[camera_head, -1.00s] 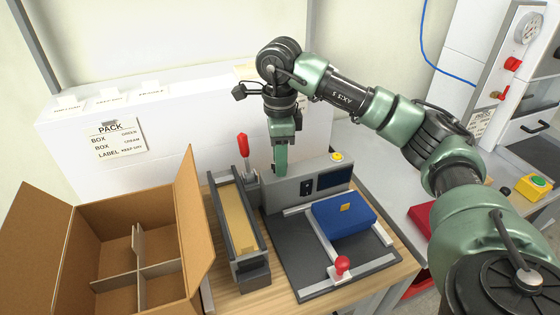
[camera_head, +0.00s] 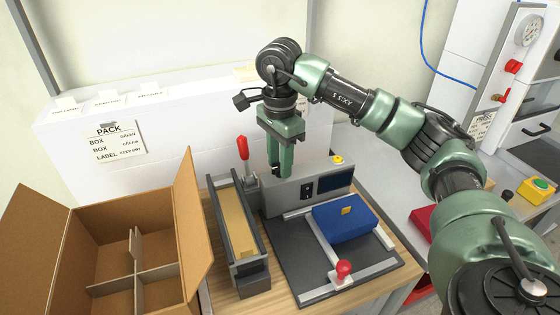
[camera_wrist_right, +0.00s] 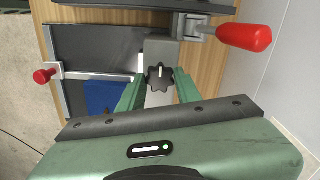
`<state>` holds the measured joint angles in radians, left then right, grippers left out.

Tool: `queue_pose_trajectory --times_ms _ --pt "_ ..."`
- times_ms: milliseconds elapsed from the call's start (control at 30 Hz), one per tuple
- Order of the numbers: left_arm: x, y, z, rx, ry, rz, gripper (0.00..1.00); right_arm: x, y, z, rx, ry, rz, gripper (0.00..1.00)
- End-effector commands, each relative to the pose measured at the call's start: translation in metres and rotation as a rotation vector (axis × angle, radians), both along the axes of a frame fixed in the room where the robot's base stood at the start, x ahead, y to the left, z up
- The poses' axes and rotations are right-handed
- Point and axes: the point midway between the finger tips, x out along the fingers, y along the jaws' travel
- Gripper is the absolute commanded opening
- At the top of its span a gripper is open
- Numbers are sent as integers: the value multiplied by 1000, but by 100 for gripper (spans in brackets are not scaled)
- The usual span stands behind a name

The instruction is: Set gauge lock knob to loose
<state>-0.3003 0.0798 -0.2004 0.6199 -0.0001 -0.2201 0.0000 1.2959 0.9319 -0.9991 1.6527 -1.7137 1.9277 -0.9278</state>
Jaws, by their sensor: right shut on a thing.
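A black lobed knob (camera_wrist_right: 160,77), which I take to be the gauge lock knob, has a small light dot near its edge in the right wrist view. It sits by the end of a grey console (camera_head: 290,197). My right gripper (camera_head: 282,172) points down behind the console's left part. In the right wrist view its green fingers (camera_wrist_right: 160,92) are shut on the knob, one on each side. The head view hides the knob, and I cannot read any loose mark. My left gripper is not in view.
A red-handled lever (camera_head: 243,147) stands close left of the gripper. A blue box (camera_head: 345,222) lies on the dark plate, beside a rail with a red ball knob (camera_head: 343,267). An open carton (camera_head: 82,225) with dividers stands at the left.

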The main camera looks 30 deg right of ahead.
Motion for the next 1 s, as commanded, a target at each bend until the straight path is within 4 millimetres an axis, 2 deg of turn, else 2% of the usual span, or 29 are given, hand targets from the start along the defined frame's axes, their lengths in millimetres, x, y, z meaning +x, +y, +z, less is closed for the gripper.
queue_pose_trajectory --times_ms 267,300,367,400,767,867,1000 --pt "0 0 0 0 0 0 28 0 1 1 2 -2 5 0" --pt "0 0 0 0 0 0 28 0 1 1 2 -2 5 36" --pt "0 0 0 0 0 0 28 0 1 1 2 -2 4 53" --pt "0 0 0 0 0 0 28 0 1 1 1 -2 4 55" --pt "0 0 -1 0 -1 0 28 1 1 5 1 -2 2 55" --pt "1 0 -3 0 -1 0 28 1 1 18 1 -5 1 55" --pt "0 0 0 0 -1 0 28 1 0 46 0 -6 2 55"
